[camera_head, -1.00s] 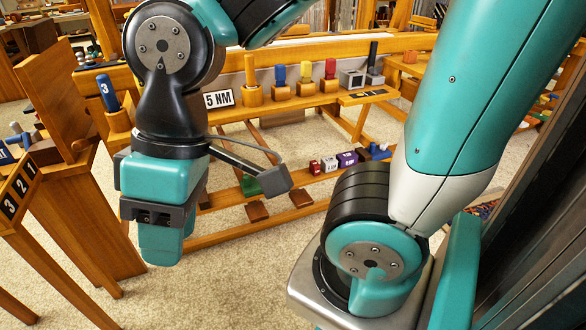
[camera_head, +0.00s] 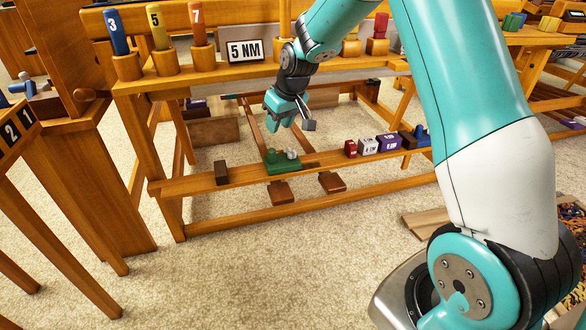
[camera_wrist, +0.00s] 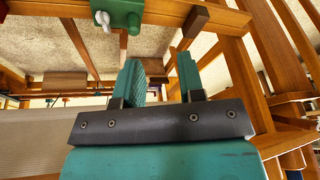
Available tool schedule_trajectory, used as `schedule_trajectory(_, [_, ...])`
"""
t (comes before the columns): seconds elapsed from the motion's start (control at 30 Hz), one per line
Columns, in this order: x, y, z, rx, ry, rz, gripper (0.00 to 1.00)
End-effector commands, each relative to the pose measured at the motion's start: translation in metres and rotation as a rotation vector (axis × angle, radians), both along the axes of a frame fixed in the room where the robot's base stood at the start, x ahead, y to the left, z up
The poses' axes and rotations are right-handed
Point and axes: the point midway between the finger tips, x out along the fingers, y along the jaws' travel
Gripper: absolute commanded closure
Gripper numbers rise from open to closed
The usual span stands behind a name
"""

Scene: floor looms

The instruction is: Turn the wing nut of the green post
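The green post (camera_head: 283,165) is a low green block on the lower wooden beam of the loom. Its pale grey wing nut (camera_head: 291,154) shows on its right side. In the wrist view the green post (camera_wrist: 124,13) is at the top edge, partly cut off, with the wing nut (camera_wrist: 103,20) beneath its left side. My gripper (camera_head: 280,120) is above the beam and the post, apart from both. In the wrist view my gripper (camera_wrist: 159,68) has two teal fingers with a clear gap between them and nothing held.
A dark brown block (camera_head: 221,173) stands left of the post on the beam. Red (camera_head: 350,148), white (camera_head: 368,146) and purple (camera_head: 388,143) blocks stand to the right. The upper rail carries numbered pegs and a "5 NM" sign (camera_head: 245,50). Carpet in front is clear.

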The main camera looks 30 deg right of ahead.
Motion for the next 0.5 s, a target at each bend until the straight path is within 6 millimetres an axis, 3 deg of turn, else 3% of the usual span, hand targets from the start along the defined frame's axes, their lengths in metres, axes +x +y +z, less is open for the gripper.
schedule_trajectory(0.03, [0.018, -0.033, -0.054, -0.022, -0.004, -0.048, 0.64])
schedule_trajectory(0.1, [0.040, -0.064, -0.080, -0.043, -0.023, -0.072, 0.64])
schedule_trajectory(0.3, [0.074, -0.101, -0.114, -0.055, -0.053, -0.064, 0.64])
schedule_trajectory(0.5, [0.085, -0.109, -0.135, -0.058, -0.061, -0.057, 0.64])
